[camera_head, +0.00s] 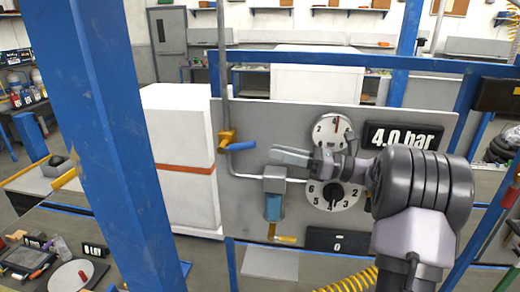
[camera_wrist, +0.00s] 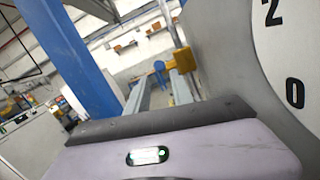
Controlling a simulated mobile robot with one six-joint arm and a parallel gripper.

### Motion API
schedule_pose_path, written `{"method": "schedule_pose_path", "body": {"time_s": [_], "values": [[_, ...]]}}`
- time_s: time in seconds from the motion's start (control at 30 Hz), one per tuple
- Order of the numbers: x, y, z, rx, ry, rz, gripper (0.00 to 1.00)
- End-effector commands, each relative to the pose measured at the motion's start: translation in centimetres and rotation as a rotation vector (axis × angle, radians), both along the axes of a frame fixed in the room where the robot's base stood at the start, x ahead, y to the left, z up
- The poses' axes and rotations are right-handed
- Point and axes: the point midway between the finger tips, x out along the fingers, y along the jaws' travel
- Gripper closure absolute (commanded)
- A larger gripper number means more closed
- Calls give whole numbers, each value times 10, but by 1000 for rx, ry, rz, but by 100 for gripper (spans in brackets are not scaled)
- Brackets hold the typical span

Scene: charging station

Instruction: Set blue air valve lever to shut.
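The air valve has a yellow body (camera_head: 226,138) on the thin grey vertical pipe, at the left edge of the grey panel. Its blue lever (camera_head: 242,146) sticks out to the right of the pipe, roughly level. My gripper (camera_head: 278,156) is in front of the panel, pointing left, to the right of the lever and apart from it. In the wrist view the two fingers of my gripper (camera_wrist: 157,92) stand apart with nothing between them. The blue lever (camera_wrist: 160,69) and yellow body (camera_wrist: 181,58) show beyond the fingertips, the body behind the right finger's end.
The panel (camera_head: 255,115) carries two white dials (camera_head: 322,129), a "4.0 bar" display (camera_head: 403,136), a filter with a blue bowl (camera_head: 273,208) and a yellow handle (camera_head: 285,240) below. A blue post (camera_head: 100,130) stands at left. A yellow coiled hose (camera_head: 350,281) hangs below.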

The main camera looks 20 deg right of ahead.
Motion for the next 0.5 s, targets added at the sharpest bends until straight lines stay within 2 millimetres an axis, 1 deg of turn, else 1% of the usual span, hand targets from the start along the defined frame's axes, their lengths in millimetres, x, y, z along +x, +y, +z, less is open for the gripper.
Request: {"method": "schedule_pose_path", "body": {"time_s": [0.1,0.27,0.3,0.37,0.43,0.47,0.5], "values": [[-4,-5,-1,1,0,-1,72],[-4,-5,-1,0,0,0,72],[-4,-5,-1,0,0,0,74],[-4,0,1,-15,2,13,86],[-2,27,6,-108,16,87,100],[-3,48,9,-188,25,151,100],[-7,80,13,-339,33,263,100]]}}
